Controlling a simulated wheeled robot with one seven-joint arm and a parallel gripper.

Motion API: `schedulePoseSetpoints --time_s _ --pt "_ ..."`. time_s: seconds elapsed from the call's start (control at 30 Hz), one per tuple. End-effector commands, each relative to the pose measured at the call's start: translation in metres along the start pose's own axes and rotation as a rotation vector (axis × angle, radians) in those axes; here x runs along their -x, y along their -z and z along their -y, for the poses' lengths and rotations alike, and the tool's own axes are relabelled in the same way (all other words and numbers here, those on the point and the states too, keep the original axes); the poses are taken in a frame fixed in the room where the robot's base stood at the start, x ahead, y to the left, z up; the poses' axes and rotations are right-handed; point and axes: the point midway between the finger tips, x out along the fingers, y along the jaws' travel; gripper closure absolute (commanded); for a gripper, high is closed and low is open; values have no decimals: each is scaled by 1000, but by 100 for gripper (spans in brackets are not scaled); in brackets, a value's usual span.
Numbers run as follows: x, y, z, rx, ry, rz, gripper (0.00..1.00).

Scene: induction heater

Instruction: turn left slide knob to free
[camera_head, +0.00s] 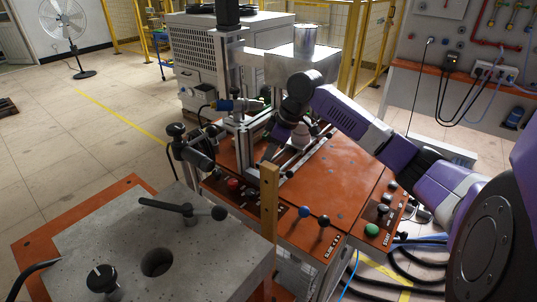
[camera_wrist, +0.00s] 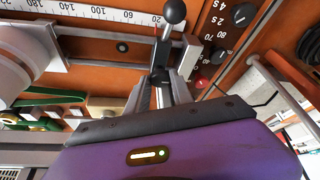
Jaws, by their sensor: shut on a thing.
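The slide knob is a lever with a dark ball (camera_wrist: 173,12) on a silver stem, at the top middle of the wrist view. Its stem runs down to a dark block between the fingertips of my gripper (camera_wrist: 163,78). My gripper is shut on this lower part, with the ball beyond the fingertips. A white ruled scale (camera_wrist: 85,12) lies to the left of the ball. In the head view my gripper (camera_head: 266,152) reaches down to the slide rails on the orange machine top (camera_head: 340,175); the knob is hard to make out there and partly hidden by my fingers.
A red button (camera_head: 233,184), blue (camera_head: 304,211) and black (camera_head: 323,221) ball levers and a green button (camera_head: 372,230) sit along the machine's front. A grey block (camera_head: 225,255) with a black handle stands at front left. A vertical column (camera_head: 232,75) rises behind my gripper.

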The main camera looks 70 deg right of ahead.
Motion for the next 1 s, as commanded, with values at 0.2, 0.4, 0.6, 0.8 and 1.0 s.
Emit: schedulePoseSetpoints --time_s 0.2,0.4,0.6,0.8,1.0 --pt "0 0 0 8 3 0 100" --pt "0 0 0 7 3 0 51" --pt "0 0 0 7 3 0 51" --pt "5 0 0 7 2 -2 51" --pt "34 0 -1 8 0 -3 51"
